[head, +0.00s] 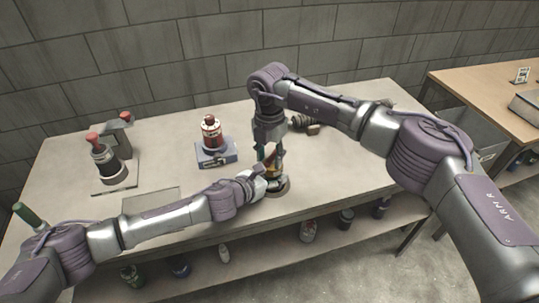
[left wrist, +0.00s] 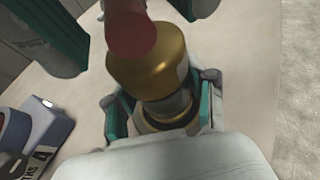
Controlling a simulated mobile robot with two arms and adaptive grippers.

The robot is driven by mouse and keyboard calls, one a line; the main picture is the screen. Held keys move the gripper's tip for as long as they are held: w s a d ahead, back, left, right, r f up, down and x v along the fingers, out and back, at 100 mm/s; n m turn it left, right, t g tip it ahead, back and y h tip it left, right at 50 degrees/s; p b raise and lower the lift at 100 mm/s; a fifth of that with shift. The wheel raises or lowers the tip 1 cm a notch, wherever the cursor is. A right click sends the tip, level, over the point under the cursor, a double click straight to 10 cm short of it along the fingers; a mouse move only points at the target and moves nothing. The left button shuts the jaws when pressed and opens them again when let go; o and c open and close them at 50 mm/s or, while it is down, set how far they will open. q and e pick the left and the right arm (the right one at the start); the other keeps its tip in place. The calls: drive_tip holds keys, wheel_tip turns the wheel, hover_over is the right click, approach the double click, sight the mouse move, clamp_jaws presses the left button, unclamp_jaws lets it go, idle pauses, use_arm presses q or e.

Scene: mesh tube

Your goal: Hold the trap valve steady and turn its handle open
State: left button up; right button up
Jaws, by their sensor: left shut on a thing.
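The trap valve is a brass body (left wrist: 160,68) with a red handle (left wrist: 132,28) on top, large in the left wrist view. In the head view the valve (head: 272,168) stands at the table's front edge, mostly hidden by my grippers. My left gripper (left wrist: 162,108) is shut on the valve's lower body, one teal-lined finger on each side; it also shows in the head view (head: 266,184). My right gripper (head: 269,150) points down over the valve from above. Its fingers are apart, one on each side of the red handle, with gaps showing in the left wrist view.
A red-topped bottle stands on a blue box (head: 217,155) left of the valve. A dark device with red knobs (head: 110,165) stands at the table's left. A dark fitting (head: 305,123) lies behind my right gripper. Several bottles are on the lower shelf (head: 260,245).

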clamp_jaws()
drive_tip(key=shift+n, duration=0.3)
drive_tip(key=n, duration=0.4)
drive_tip(key=shift+s+d, duration=0.1)
drive_tip(key=shift+d, duration=0.3)
drive_tip(key=n, duration=0.5)
drive_tip(key=shift+d, duration=0.4)
drive_tip(key=n, duration=0.4)
drive_tip(key=shift+w+d, duration=0.3)
drive_tip(key=shift+d, duration=0.05)
drive_tip(key=shift+w+d+n, duration=0.1)
drive_tip(key=shift+w+n, duration=0.05)
drive_tip(key=shift+n, duration=0.9)
drive_tip(key=shift+w+d+n, duration=0.1)
drive_tip(key=shift+n, duration=0.95)
